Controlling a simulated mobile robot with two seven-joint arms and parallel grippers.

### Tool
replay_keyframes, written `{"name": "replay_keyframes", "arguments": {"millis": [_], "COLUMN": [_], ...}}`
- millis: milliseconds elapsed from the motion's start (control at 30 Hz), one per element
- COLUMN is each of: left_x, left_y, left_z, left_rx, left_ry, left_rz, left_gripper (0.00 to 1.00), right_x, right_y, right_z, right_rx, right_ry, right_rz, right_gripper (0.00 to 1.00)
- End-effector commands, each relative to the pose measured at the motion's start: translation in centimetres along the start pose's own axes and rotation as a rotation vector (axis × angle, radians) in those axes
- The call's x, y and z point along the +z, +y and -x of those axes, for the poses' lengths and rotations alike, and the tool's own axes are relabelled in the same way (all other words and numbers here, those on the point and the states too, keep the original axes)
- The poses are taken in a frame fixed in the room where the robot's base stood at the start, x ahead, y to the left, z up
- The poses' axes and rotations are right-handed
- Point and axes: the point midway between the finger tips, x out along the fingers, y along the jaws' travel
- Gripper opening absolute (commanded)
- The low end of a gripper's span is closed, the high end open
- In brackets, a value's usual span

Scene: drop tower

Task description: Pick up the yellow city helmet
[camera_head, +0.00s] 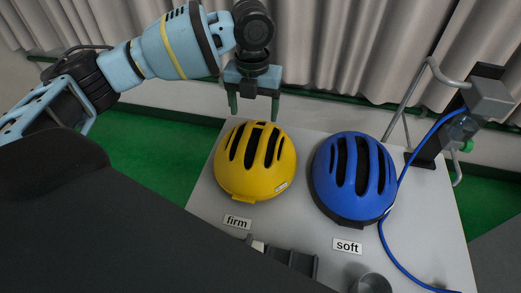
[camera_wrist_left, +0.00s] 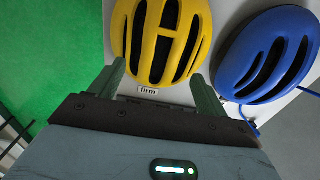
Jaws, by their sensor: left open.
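The yellow helmet (camera_head: 256,161) with dark vent slots sits on the grey table, behind a label reading "firm" (camera_head: 237,222). It also shows in the left wrist view (camera_wrist_left: 150,50), cut off by the top edge. My left gripper (camera_head: 252,116) is open and empty, above the helmet's far side in the head view. In the left wrist view its two fingers (camera_wrist_left: 160,85) are spread wide, one toward each side of the helmet. I cannot tell whether they touch it. My right gripper does not show.
A blue helmet (camera_head: 353,178) sits close to the right of the yellow one, behind a "soft" label (camera_head: 347,245). A blue cable (camera_head: 385,240) runs down the table (camera_head: 430,220) from a metal stand (camera_head: 425,150). A metal cup (camera_head: 371,283) and dark slotted holder (camera_head: 290,258) are at the front.

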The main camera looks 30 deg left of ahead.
Motion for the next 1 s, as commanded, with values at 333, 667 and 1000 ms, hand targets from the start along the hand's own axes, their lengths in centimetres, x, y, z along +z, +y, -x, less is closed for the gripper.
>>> {"name": "replay_keyframes", "arguments": {"millis": [333, 667, 1000], "left_x": [0.0, -0.3, -0.3], "left_y": [-0.1, -0.3, -0.4], "left_z": [-2.7, -5.4, -7.8], "left_rx": [-0.001, 0.000, -0.002], "left_ry": [0.000, 0.000, -0.002], "left_rz": [0.003, 0.004, 0.004], "left_gripper": [0.76, 0.76, 0.76], "right_x": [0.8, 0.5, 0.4], "right_y": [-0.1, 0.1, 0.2], "right_z": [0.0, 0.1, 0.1], "right_rx": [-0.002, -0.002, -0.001], "right_ry": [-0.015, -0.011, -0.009], "right_rz": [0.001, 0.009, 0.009], "right_gripper": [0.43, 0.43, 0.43]}}
